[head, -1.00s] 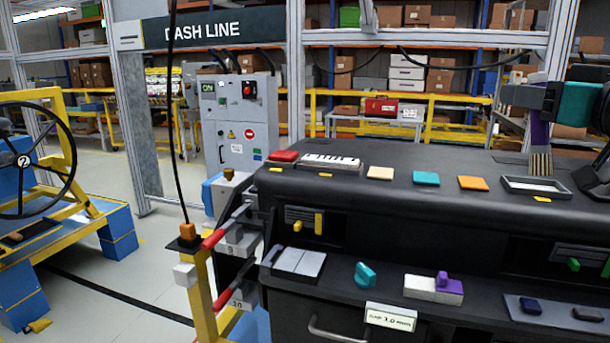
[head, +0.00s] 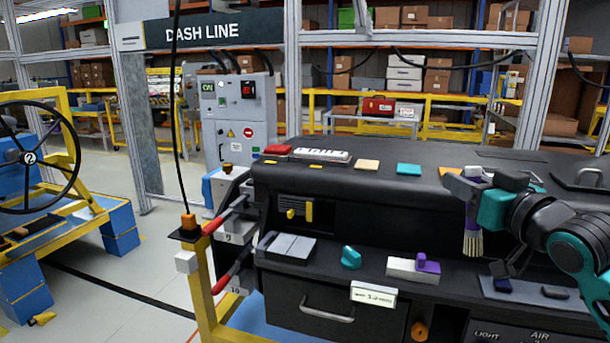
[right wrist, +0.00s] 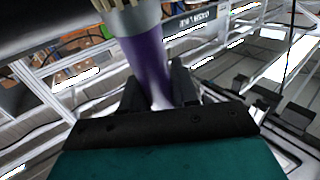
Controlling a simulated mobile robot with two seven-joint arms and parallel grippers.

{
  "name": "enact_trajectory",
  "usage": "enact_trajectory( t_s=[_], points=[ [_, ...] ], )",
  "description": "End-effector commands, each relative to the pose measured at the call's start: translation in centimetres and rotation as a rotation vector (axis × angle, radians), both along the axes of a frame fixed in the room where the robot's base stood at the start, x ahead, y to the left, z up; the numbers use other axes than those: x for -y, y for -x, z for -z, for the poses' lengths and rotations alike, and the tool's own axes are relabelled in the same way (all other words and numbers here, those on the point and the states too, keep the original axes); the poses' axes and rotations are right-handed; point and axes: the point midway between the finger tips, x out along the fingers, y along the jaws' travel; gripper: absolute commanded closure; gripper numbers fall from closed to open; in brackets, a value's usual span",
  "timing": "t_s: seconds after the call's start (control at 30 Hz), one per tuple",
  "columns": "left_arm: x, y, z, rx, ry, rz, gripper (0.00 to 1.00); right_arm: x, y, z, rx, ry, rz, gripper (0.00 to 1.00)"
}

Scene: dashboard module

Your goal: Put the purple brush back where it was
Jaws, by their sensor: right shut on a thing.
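The purple brush (head: 472,240) hangs upright with its pale bristles down. It is in front of the dashboard's dark recess, above the lower ledge (head: 340,262). My right gripper (head: 472,188) is shut on its handle. In the right wrist view the purple handle (right wrist: 146,60) runs between the fingers, with the metal collar and bristles at the top edge. Whether the bristles touch anything below cannot be told. My left gripper is not in view.
On the lower ledge are a grey double pad (head: 290,247), a teal knob (head: 351,257), a white block (head: 402,271) with a purple piece (head: 428,263), and a grey tray (head: 525,291) with dark pieces. Coloured tiles lie on the dashboard top. A yellow post (head: 203,290) stands at left.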

Motion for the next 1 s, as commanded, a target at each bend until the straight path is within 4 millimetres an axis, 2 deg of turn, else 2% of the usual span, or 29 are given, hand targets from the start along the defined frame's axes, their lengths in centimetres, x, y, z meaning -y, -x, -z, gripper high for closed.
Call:
enact_trajectory(
  t_s=[0.03,0.2,0.5,0.6,0.8,1.0],
  points=[
    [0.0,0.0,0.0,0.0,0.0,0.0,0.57,-1.1,0.4,2.4,-0.011,-0.009,0.003,1.0],
    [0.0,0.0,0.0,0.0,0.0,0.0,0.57,-3.4,2.6,8.3,-0.008,-0.011,0.045,1.0],
    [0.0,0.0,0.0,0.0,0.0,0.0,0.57,-6.0,8.6,16.1,-0.009,-0.011,0.16,1.0],
    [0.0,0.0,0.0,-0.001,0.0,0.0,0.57,-6.4,10.6,17.8,-0.008,-0.009,0.201,1.0],
    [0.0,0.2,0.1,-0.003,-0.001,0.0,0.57,-6.7,13.6,19.7,-0.003,-0.004,0.258,1.0],
    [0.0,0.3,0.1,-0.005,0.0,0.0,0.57,-6.8,14.6,20.3,0.0,-0.003,0.278,1.0]
  ],
)
